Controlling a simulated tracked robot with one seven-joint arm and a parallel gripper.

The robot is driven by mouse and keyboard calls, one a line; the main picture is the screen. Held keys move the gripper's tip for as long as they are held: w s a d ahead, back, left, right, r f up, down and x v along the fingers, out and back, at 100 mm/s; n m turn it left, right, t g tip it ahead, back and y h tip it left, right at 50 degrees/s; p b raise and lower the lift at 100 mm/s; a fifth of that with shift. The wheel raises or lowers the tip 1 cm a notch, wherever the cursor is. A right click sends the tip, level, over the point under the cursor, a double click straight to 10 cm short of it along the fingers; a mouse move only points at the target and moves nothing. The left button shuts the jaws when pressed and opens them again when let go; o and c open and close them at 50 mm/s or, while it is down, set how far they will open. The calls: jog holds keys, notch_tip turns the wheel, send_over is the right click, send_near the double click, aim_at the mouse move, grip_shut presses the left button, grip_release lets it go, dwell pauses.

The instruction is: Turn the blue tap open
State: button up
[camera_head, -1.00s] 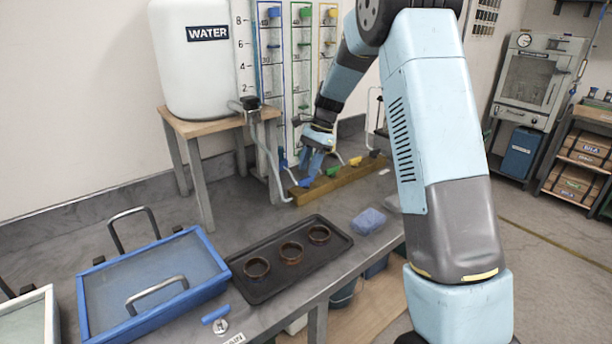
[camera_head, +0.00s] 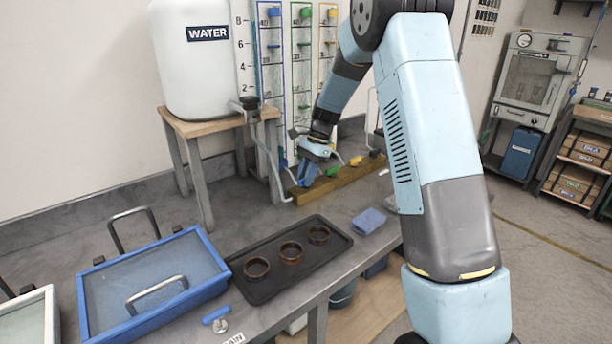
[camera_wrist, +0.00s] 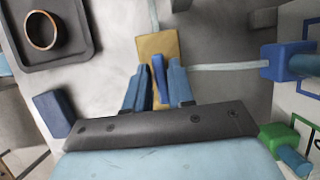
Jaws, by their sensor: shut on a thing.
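The blue tap's lever (camera_wrist: 159,72) stands between my two blue fingers in the wrist view, over the end of a wooden beam. My gripper (camera_wrist: 157,78) is shut on it. In the head view my gripper (camera_head: 306,181) is down at the left end of the wooden beam (camera_head: 345,178), and its fingers hide most of the blue tap. The green tap (camera_head: 333,171) and the yellow tap (camera_head: 355,161) sit farther right along the same beam.
A black tray (camera_head: 262,284) with three brown rings lies nearer on the bench, with a blue block (camera_head: 369,221) beside it. A white water tank (camera_head: 190,75) on a stand (camera_head: 188,126) is at the left. Pipes and gauge panels stand behind the beam.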

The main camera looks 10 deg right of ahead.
grip_shut()
jog(key=n+g+h, duration=0.1)
jog(key=n, duration=0.3)
jog(key=shift+n, duration=0.3)
jog(key=n+h, duration=0.1)
jog(key=n, duration=0.1)
jog(key=n+g, duration=0.1)
jog(key=n, duration=0.1)
jog(key=shift+n+h, duration=0.3)
jog(key=shift+h, duration=0.1)
jog(key=n+h, duration=0.1)
jog(key=n, duration=0.3)
jog(key=shift+h, duration=0.4)
jog(key=shift+n+h, duration=0.8)
jog(key=shift+n, duration=1.6)
